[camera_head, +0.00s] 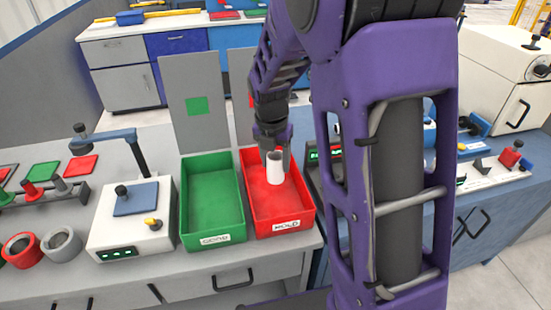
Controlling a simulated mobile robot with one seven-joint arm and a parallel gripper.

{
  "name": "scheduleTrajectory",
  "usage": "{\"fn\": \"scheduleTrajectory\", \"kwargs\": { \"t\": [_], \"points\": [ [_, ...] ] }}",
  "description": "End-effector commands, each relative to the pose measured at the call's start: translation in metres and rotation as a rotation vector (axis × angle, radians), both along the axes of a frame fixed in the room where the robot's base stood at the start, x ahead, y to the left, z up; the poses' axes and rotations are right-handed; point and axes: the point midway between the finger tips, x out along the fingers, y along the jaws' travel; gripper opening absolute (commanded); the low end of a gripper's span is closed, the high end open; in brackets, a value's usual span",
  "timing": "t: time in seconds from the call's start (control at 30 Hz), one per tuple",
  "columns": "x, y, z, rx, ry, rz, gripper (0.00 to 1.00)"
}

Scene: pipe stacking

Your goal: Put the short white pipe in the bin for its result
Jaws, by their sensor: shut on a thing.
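The short white pipe (275,169) is upright in or just above the red bin (303,220), whose label reads "HOLD". My gripper (275,150) is at the back of the red bin, shut on the white pipe near its upper end. I cannot tell whether the pipe's lower end touches the bin floor. The green bin (211,201), with a label that seems to read "GOOD", stands directly left of the red bin and is empty. My purple arm hides the area right of the red bin.
A white device with a blue plate (134,198) and a raised post stands left of the green bin. A grey panel with a green square (196,106) stands behind the green bin. Two ring-shaped parts (61,243) lie at far left. A dark display unit (316,155) is close right.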

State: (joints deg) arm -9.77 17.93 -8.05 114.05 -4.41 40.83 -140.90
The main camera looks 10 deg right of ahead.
Motion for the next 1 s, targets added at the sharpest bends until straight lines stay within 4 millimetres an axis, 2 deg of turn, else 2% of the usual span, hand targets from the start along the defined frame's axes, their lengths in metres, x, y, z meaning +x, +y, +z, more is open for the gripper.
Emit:
{"fn": "scheduleTrajectory", "kwargs": {
  "t": [0.03,0.7,1.0],
  "points": [
    [0.000,0.000,-0.010,-0.001,0.001,0.000,0.00],
    [0.000,-0.001,-0.074,0.000,0.000,-0.002,0.00],
    [0.000,0.000,-0.083,0.000,0.000,-0.001,0.00]
  ]
}}
